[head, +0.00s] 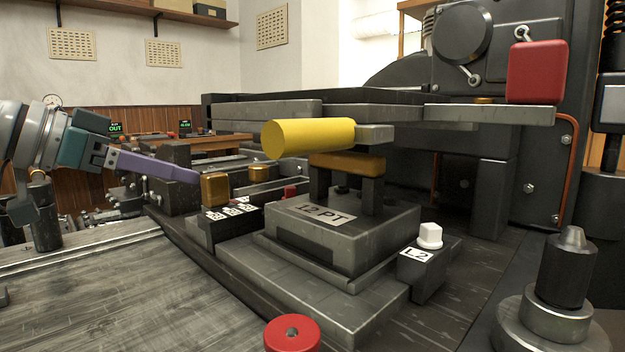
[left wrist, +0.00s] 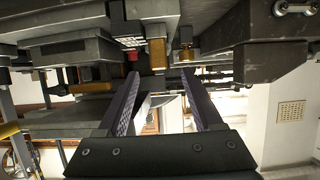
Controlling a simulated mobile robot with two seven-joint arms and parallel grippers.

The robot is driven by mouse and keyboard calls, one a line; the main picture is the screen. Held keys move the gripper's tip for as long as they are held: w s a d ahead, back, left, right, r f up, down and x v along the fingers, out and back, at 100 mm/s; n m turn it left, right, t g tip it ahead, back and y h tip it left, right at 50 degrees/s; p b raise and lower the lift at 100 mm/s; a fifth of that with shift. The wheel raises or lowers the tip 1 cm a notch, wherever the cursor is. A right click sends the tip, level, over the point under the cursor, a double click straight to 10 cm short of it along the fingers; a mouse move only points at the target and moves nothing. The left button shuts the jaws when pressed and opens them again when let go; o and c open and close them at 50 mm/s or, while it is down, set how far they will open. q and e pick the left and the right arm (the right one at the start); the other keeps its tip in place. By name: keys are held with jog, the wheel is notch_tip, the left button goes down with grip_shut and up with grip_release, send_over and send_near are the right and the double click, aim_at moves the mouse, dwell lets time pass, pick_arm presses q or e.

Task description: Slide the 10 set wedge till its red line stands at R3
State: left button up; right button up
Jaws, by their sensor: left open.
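A small dark block (head: 228,228) with white label plates carries a brass knob (head: 214,188); the marks on the plates are too small to read. A second brass knob (head: 258,173) stands behind it. I cannot tell which part is the 10 set wedge, and no red line or R3 mark is legible. My left gripper (head: 196,175) comes in from the left with its purple fingers close to the near brass knob. In the left wrist view the open fingers (left wrist: 162,75) have a brass piece (left wrist: 157,53) just beyond and between their tips. My right gripper is not in view.
A block marked 12 PT (head: 330,232) stands under a yellow cylinder (head: 308,138). A block marked L2 (head: 421,272) has a white knob. A red small piece (head: 290,190) sits behind the labelled block. A grey bench top (head: 90,285) is clear at left.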

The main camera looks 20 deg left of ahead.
aim_at(203, 179)
pick_arm(q)
jog(key=shift+x, duration=3.25)
jog(key=shift+d, duration=0.1)
grip_shut()
